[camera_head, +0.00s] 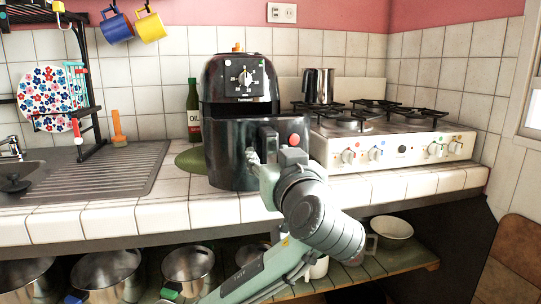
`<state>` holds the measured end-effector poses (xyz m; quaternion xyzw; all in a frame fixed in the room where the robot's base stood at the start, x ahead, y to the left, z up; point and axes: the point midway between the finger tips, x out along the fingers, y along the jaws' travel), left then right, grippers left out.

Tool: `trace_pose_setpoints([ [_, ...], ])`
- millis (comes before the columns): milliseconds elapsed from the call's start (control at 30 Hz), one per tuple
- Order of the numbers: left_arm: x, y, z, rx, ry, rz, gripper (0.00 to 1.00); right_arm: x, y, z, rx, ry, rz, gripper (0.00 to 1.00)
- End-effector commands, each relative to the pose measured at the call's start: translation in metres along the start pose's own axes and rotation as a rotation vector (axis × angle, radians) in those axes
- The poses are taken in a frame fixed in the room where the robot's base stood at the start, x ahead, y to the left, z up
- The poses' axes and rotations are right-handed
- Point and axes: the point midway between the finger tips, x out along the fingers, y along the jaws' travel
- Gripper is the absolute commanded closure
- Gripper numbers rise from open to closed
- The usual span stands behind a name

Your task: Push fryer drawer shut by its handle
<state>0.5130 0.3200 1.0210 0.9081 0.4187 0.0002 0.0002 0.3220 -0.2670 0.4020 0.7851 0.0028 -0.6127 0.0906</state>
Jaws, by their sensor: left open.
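The black air fryer (239,76) stands on the tiled counter, with a dial on its upper front. Its dark, glossy drawer (228,150) sits below and juts forward of the upper body, so it looks partly pulled out. The dark handle (268,138) is on the drawer's front, right of its middle. My left gripper (266,160) is open at the lower part of the handle. My own wrist hides part of the handle and the drawer's lower right, so I cannot tell whether the fingers touch it. My right gripper is not in view.
A white gas stove (386,146) with a metal pot (318,86) stands right of the fryer. A green oil bottle (193,111) stands left of it, beyond a green board (192,160). Several pots fill the open shelf below the counter edge (120,222).

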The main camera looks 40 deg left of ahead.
Motion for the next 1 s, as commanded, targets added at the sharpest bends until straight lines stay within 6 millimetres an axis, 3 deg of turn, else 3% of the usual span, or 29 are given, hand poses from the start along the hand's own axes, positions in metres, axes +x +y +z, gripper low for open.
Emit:
trace_pose_setpoints([
  [233, 0.0008, 0.0001, 0.0003, 0.0, -0.001, 0.0, 0.56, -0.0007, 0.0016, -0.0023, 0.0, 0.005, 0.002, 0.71],
  [600, 0.0006, 0.0001, 0.0004, 0.001, -0.001, 0.0, 1.0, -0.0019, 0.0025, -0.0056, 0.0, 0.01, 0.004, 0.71],
  [1000, 0.005, 0.0021, 0.0012, 0.001, -0.002, -0.001, 1.0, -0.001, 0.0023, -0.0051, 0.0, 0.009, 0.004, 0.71],
])
